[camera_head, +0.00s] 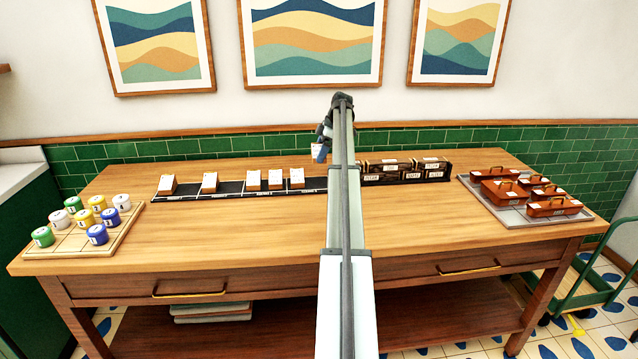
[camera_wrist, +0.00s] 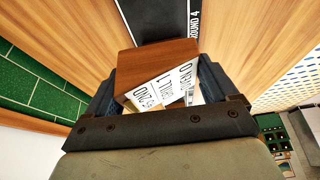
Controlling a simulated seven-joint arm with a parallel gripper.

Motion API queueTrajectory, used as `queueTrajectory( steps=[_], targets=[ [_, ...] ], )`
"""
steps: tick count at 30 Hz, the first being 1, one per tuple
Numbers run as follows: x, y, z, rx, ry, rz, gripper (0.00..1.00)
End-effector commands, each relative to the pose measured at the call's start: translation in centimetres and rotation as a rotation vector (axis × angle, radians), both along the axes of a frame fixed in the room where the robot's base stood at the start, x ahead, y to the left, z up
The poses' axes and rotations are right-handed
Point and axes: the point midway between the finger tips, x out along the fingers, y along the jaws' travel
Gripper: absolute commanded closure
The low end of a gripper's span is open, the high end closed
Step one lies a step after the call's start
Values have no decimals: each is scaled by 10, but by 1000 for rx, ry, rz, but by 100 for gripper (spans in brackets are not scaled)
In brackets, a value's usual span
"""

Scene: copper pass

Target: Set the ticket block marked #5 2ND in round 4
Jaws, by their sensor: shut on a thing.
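My gripper (camera_wrist: 165,95) is shut on a wooden ticket block (camera_wrist: 140,62) in the wrist view. The block's white ticket (camera_wrist: 165,90) reads #5 2ND, GRILL 1 and a partly hidden ONION line. In the head view my gripper (camera_head: 321,150) is above the table's back, near the right end of the black rail (camera_head: 232,188). Several ticket blocks stand along the rail, the rightmost (camera_head: 297,178) left of my gripper. In the wrist view the rail's ROUND 4 label (camera_wrist: 195,22) lies beyond the held block, with bare black rail (camera_wrist: 155,20) beside it.
Dark labelled boxes (camera_head: 405,170) stand right of my arm, which hides part of the table between. Red boxes (camera_head: 530,195) sit on a grey tray at the right. Colored jars (camera_head: 97,234) stand on a wooden board at the left. The table's front is largely clear.

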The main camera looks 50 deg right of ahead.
Motion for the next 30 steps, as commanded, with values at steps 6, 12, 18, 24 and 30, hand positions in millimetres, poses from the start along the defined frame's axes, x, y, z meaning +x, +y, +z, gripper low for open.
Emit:
queueTrajectory(
  steps=[6, 12, 18, 24, 30],
  targets=[
    [0, 1, -21, 1, 1, 16, 47],
    [0, 1, -53, 1, 1, 13, 47],
    [0, 1, -68, 1, 1, 14, 47],
    [0, 1, -91, 1, 1, 13, 47],
    [0, 0, -100, 1, 1, 13, 47]
  ],
)
